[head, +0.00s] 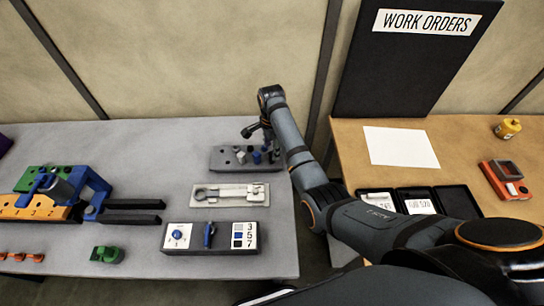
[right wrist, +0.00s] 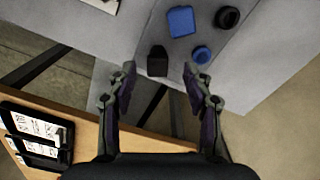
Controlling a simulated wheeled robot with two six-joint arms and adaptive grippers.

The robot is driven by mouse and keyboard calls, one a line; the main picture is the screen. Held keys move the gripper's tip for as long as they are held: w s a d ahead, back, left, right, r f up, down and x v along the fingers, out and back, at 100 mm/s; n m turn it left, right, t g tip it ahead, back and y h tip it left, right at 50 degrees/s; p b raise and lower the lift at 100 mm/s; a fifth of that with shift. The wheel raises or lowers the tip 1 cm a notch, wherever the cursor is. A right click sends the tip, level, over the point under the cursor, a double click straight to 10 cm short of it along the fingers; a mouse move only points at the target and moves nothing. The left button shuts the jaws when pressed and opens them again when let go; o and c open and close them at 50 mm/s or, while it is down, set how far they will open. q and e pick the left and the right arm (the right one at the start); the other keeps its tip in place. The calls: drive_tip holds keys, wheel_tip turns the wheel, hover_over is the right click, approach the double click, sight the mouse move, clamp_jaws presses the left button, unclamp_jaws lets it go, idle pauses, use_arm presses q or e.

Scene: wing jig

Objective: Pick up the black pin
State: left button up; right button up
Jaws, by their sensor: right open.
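A dark grey pin tray (head: 222,163) lies near the back right of the grey table, with several small pins in it. In the right wrist view, a black pin (right wrist: 157,61) with a squarish outline shows on the tray (right wrist: 225,55), between and just beyond my fingertips. A rounder black pin (right wrist: 227,18) is farther off at the upper right. A blue square pin (right wrist: 181,21) and a blue round pin (right wrist: 202,54) are close by. My right gripper (head: 250,130) is open and empty above the tray; its fingers also show in the wrist view (right wrist: 160,74). My left gripper is not in view.
In front of the tray lie a light holder with a wrench-like tool (head: 228,194) and a dark panel (head: 238,241). A blue, green and orange jig (head: 40,212) is at left. A wooden table (head: 385,182) stands right, across a gap.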

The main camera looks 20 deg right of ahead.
drive_tip(key=f, duration=0.2)
drive_tip(key=shift+s+d+f+p, duration=0.1)
drive_tip(key=shift+s+f+p, duration=0.1)
drive_tip(key=shift+f+p, duration=0.2)
drive_tip(key=shift+f, duration=0.6)
drive_tip(key=c, duration=0.5)
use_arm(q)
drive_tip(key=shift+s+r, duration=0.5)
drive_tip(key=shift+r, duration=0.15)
use_arm(e)
clamp_jaws()
